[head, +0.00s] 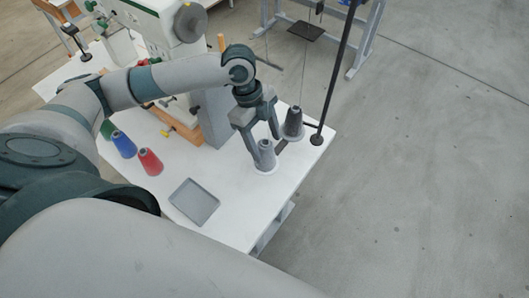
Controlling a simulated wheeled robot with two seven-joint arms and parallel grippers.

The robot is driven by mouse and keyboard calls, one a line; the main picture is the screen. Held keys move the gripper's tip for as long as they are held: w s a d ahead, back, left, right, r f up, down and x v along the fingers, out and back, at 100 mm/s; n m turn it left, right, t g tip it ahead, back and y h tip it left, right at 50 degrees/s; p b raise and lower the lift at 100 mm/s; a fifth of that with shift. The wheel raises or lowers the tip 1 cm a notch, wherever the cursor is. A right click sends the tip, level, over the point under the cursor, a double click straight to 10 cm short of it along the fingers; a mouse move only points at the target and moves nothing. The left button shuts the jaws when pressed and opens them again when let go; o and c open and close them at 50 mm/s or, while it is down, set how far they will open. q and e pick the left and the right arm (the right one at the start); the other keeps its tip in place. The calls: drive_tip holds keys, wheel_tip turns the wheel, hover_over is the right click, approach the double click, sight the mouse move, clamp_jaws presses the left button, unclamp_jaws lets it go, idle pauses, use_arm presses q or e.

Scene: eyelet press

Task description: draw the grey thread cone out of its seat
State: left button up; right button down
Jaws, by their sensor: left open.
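The grey thread cone (267,158) stands upright on a pale round seat near the right end of the white table. My left gripper (264,144) is above it, pointing down and open, with its fingers close around the cone's top. I cannot tell whether either finger touches it. The gripper partly hides the cone's upper part. My right gripper is not in view.
A dark cone (293,124) stands just behind and right, near a black pole (334,80). Red (150,162) and blue (124,145) cones stand left. A grey tray (194,202) lies in front. The press (168,22) stands behind my arm.

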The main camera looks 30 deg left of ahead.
use_arm(q)
drive_tip(key=shift+p, duration=0.35)
drive_tip(key=shift+c, duration=0.2)
drive_tip(key=c, duration=1.2)
